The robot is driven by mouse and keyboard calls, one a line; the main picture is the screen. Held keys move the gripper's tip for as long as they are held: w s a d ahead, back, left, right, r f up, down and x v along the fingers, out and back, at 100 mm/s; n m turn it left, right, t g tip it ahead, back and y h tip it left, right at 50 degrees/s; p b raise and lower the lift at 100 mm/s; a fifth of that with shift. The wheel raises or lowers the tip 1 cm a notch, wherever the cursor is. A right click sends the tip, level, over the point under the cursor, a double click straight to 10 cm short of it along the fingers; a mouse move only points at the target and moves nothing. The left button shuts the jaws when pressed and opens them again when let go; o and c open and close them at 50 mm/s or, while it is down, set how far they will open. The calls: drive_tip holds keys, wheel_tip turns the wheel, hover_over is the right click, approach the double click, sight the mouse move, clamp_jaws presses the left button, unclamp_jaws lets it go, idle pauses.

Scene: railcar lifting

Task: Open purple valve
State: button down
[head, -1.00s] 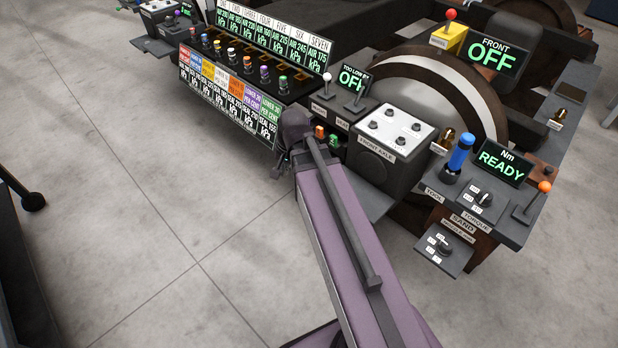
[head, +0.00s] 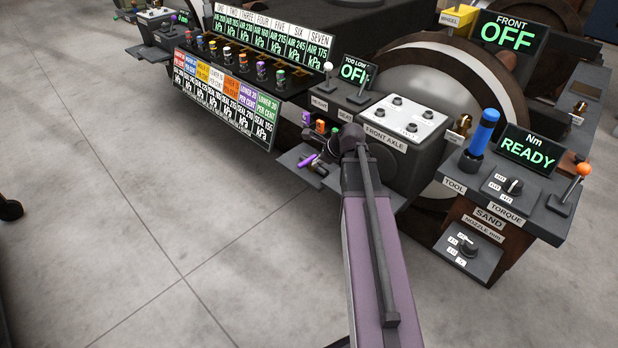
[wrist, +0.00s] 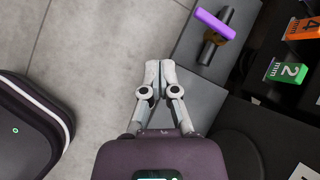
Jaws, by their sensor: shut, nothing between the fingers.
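The purple valve is a purple bar handle (wrist: 214,26) lying across a short dark pipe (wrist: 216,46) with a brownish collar, on a grey plate. In the head view the purple valve (head: 308,160) sits on a low grey shelf left of my arm's end. My gripper (wrist: 160,68) is shut and empty in the wrist view. Its fingertips are below and left of the handle in the picture, apart from it, by the grey plate's left edge. In the head view my fingertips cannot be made out clearly behind my wrist.
Green (wrist: 286,71) and orange (wrist: 302,28) numbered blocks stand in a dark rack right of the valve. The front axle box (head: 392,140) is right of my wrist. A panel of coloured knobs (head: 227,110) is at left.

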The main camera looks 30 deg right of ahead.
sight(308, 163)
drive_tip(key=shift+w+d+f+m+t+b, duration=0.3)
drive_tip(key=shift+d+f+m+b, duration=0.6)
drive_tip(key=shift+d+m, duration=0.25)
drive_tip(key=shift+w+d+f+m+t+b, duration=0.3)
drive_tip(key=shift+d+f+m+b, duration=0.65)
drive_tip(key=shift+d, duration=0.3)
drive_tip(key=shift+w+d+f+m+t+b, duration=0.2)
drive_tip(key=shift+d+f+m+t+b, duration=0.1)
drive_tip(key=shift+d+f+m+b, duration=0.7)
drive_tip(key=shift+w+d+r, duration=0.1)
drive_tip(key=shift+d+r, duration=0.05)
drive_tip(key=shift+w+f+b, duration=0.5)
drive_tip(key=shift+f+b, duration=0.1)
drive_tip(key=shift+f, duration=0.05)
drive_tip(key=b+x, duration=0.5)
drive_tip(key=x, duration=0.3)
drive_tip(key=shift+b, duration=0.4)
drive_tip(key=shift+w+a, duration=0.2)
drive_tip(key=shift+w, duration=0.35)
drive_tip(key=shift+w+a, duration=0.2)
drive_tip(key=shift+w, duration=0.3)
drive_tip(key=shift+w+a, duration=0.2)
drive_tip(key=shift+w, duration=0.25)
drive_tip(key=shift+w+a, duration=0.2)
drive_tip(key=shift+w, duration=0.25)
